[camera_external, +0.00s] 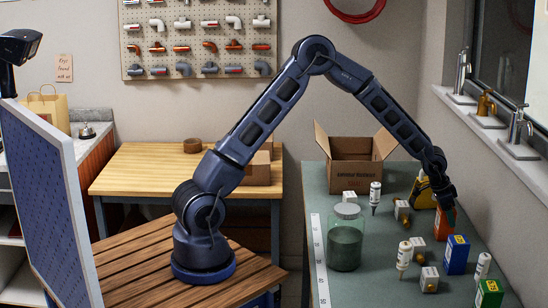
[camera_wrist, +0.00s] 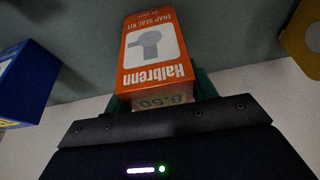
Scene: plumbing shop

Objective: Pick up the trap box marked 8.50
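The trap box (camera_wrist: 155,50) is an orange and white carton reading "Halbrenn" and "TRAP SEAL KIT", with 8.50 on its near end. In the external view the orange box (camera_external: 444,223) is at the right part of the green counter, under my gripper (camera_external: 444,198). In the wrist view my gripper (camera_wrist: 162,96) has a green finger against each side of the box's near end, with no clear gap. I cannot tell whether the box's bottom touches the counter.
A blue box (camera_external: 457,255) stands close in front, and a yellow and black item (camera_external: 423,193) is close behind. White bottles and small boxes surround them. A glass jar (camera_external: 345,240) and open carton (camera_external: 350,165) stand on the counter (camera_external: 375,285). Taps (camera_external: 487,105) line the right ledge.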

